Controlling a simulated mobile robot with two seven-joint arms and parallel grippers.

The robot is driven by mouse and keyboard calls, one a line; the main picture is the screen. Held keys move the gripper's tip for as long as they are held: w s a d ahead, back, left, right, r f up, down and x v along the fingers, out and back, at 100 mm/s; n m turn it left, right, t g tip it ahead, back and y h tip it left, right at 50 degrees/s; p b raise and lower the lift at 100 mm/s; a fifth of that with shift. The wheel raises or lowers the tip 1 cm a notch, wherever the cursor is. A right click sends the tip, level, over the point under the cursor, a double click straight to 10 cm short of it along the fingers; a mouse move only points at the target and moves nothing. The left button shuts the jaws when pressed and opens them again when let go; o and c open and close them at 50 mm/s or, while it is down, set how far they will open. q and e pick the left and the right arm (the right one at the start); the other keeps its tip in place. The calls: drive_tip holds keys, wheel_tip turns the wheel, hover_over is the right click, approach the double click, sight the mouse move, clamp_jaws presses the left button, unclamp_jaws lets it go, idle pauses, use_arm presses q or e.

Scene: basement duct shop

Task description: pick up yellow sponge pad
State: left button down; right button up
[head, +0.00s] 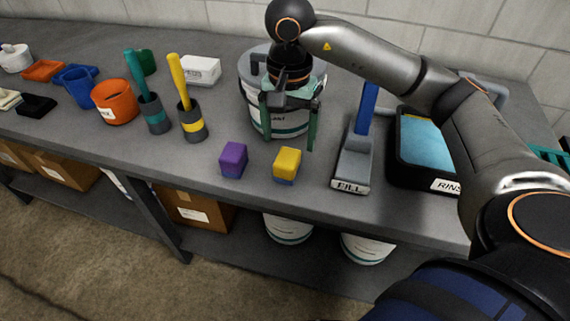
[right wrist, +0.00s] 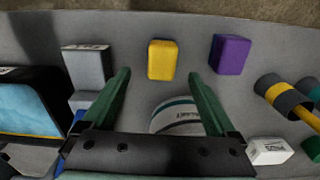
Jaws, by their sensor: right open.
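The yellow sponge pad (head: 287,163) is a small block with a darker underside, near the front edge of the grey bench. It also shows in the right wrist view (right wrist: 162,60), ahead of the fingers and between their lines. My right gripper (head: 288,142) is open and empty, above and behind the pad, in front of a white bucket (head: 247,75). Its two green fingers show apart in the right wrist view (right wrist: 160,84). A purple block (head: 233,160) sits left of the yellow pad with a gap between them. My left gripper is not in view.
A grey stand labelled FILL (head: 354,165) with a blue handle is right of the pad. A black RINSE tray (head: 410,176) with blue liquid lies further right. Two brush holders (head: 192,130) and an orange pot (head: 113,102) stand left.

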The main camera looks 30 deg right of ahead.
sight(287, 157)
drive_tip(key=f, duration=0.8)
drive_tip(key=shift+w+f+p, duration=0.25)
drive_tip(key=shift+p, duration=0.1)
drive_tip(key=c, duration=1.5)
